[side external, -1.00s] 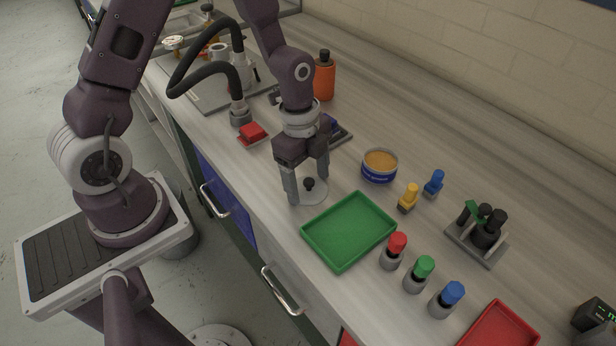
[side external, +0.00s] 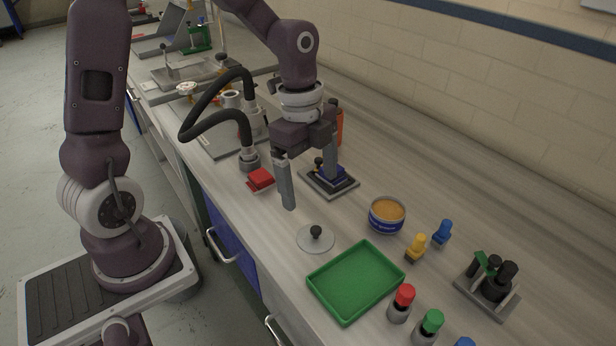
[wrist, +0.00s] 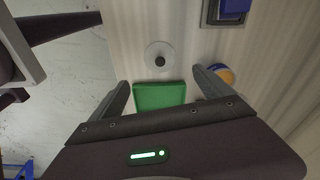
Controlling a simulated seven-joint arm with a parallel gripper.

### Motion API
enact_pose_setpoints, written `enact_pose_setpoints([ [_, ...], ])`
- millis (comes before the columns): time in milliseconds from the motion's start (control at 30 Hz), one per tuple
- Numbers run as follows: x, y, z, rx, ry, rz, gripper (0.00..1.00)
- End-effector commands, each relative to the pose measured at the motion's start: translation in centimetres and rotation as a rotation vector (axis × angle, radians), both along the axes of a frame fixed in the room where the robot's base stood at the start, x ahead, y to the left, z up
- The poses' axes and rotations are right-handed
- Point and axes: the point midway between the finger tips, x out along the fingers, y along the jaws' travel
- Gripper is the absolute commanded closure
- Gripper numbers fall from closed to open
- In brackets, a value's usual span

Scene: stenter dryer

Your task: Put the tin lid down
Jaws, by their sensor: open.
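The tin lid (side external: 309,241) is a pale round disc with a black knob. It lies flat on the bench, just behind the green tray, and also shows in the wrist view (wrist: 151,51). My gripper (side external: 312,192) is open and empty, raised above the bench and apart from the lid. Its two fingers also show in the wrist view (wrist: 160,84), spread wide. The open tin (side external: 387,216), blue and white with orange-brown contents, stands uncovered to the right of the lid. It is partly hidden by a finger in the wrist view (wrist: 224,76).
The green tray (side external: 355,282) is close to the lid. Yellow (side external: 416,248) and blue (side external: 442,233) small items stand right of the tin. Red-capped (side external: 402,302) and green-capped bottles stand beside the tray. A red block (side external: 261,179) and a dark base (side external: 335,180) lie behind.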

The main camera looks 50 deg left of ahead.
Motion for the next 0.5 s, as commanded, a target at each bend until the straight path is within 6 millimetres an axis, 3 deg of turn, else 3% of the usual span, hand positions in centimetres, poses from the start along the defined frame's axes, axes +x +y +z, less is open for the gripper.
enact_pose_setpoints([
  [167,-0.2,0.1,0.8,0.009,-0.007,0.022,0.09],
  [267,-1.8,0.3,3.3,0.056,-0.048,0.175,0.09],
  [400,-6.7,0.6,8.6,0.07,-0.18,0.611,0.09],
  [500,-10.7,0.7,11.1,-0.019,-0.265,0.933,0.09],
])
